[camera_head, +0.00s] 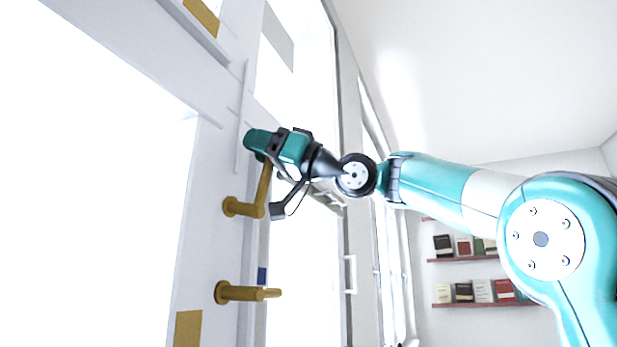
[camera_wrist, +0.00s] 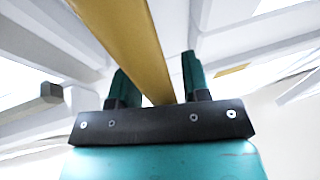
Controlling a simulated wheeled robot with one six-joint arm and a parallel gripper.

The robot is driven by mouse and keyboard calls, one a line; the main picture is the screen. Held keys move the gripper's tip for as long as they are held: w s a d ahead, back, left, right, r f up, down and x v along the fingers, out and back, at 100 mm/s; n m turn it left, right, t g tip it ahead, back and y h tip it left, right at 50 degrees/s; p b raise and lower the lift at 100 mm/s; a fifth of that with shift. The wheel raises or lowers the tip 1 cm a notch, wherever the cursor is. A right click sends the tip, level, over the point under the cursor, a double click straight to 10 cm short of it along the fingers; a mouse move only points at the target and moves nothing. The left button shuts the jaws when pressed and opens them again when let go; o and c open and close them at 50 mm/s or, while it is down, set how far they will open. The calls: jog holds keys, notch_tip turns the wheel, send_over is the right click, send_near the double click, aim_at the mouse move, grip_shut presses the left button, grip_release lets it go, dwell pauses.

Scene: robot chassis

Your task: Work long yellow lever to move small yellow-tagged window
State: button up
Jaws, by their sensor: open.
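The long yellow lever (camera_head: 263,188) is mounted on the white window frame and its bar runs up to my gripper (camera_head: 263,146). In the wrist view the lever (camera_wrist: 128,38) passes between the two dark green fingers of my gripper (camera_wrist: 158,82). The fingers are open on either side of it; I cannot tell whether either touches it. My gripper hides the lever's upper end in the head view. A yellow tag (camera_head: 203,15) is on the upper frame and another yellow tag (camera_head: 188,328) is at lower left. I cannot tell which marks the small window.
A second yellow handle (camera_head: 240,292) sticks out below the lever. A blue tag (camera_head: 262,275) and a grey tag (camera_head: 278,38) are on the frames nearby. A white handle (camera_head: 350,274) stands farther right. Shelves with books (camera_head: 470,292) are on the back wall, well clear.

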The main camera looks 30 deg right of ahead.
jog(key=f+b+v, duration=0.2)
jog(key=b+v, duration=0.6)
jog(key=v, duration=0.1)
jog(key=w+a+f+b+v, duration=0.1)
jog(key=f+b+v, duration=0.1)
jog(key=b+v, duration=0.6)
jog(key=shift+s+d+f, duration=0.5)
jog(key=shift+d+f, duration=0.1)
jog(key=shift+d, duration=0.2)
dwell(0.6)
dwell(0.5)
